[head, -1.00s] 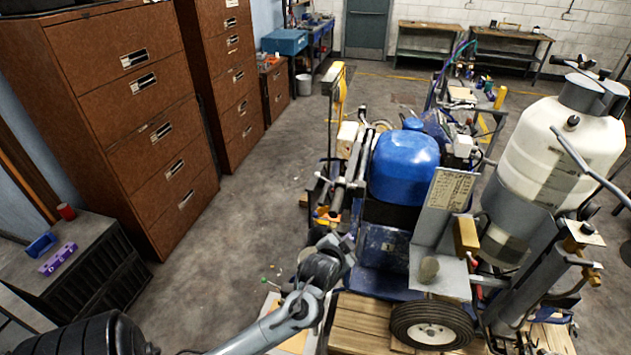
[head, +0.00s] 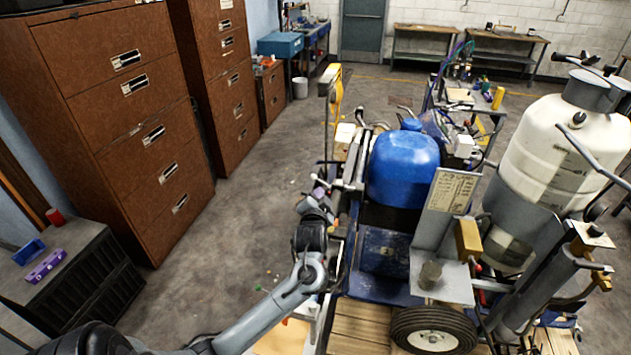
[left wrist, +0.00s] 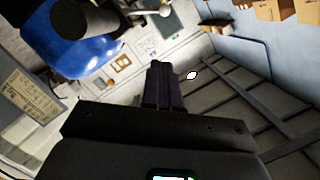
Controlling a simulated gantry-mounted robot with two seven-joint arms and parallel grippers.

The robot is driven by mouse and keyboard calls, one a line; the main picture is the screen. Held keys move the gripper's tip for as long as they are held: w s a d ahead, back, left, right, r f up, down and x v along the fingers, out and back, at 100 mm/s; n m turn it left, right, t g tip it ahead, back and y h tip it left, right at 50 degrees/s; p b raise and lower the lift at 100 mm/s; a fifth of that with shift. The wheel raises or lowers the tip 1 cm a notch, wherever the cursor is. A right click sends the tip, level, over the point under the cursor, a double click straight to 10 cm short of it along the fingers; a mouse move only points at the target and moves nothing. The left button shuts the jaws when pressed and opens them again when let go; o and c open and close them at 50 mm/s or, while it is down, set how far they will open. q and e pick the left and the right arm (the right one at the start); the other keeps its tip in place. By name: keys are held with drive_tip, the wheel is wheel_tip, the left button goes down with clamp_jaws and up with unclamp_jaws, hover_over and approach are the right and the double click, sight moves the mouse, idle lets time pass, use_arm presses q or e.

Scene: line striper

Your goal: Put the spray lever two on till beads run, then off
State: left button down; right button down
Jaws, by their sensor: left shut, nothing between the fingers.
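The line striper (head: 382,260) stands right of centre in the head view, with a blue rounded tank (head: 403,168) and grey bars and levers (head: 352,172) along its left side. I cannot tell which of these is spray lever two. My left gripper (head: 318,192) is just left of those bars, its dark fingers pointing away from the camera. In the left wrist view the fingers (left wrist: 164,84) are shut together with nothing between them, and the blue tank (left wrist: 75,50) is at upper left. No beads are seen running. My right gripper is not in view.
A white tank (head: 560,145) on a grey cart stands at right. Brown filing cabinets (head: 130,110) line the left, with a dark low cabinet (head: 75,275) before them. Open concrete floor (head: 255,215) lies between cabinets and striper. A small wheel (head: 433,332) is at front.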

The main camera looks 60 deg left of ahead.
use_arm(q)
drive_tip(key=p, duration=0.1)
approach(318, 179)
drive_tip(key=w+a+r, duration=0.2)
drive_tip(key=w+r, duration=0.1)
drive_tip(key=w, duration=0.1)
drive_tip(key=shift+s+a+f, duration=0.1)
drive_tip(key=shift+a+f, duration=0.2)
drive_tip(key=shift+a, duration=0.2)
drive_tip(key=shift+s+a+f, duration=0.1)
drive_tip(key=shift+a+f, duration=0.2)
drive_tip(key=shift+a, duration=0.25)
drive_tip(key=shift+a+f+p, duration=0.35)
drive_tip(key=shift+a+f, duration=0.2)
drive_tip(key=shift+a, duration=0.05)
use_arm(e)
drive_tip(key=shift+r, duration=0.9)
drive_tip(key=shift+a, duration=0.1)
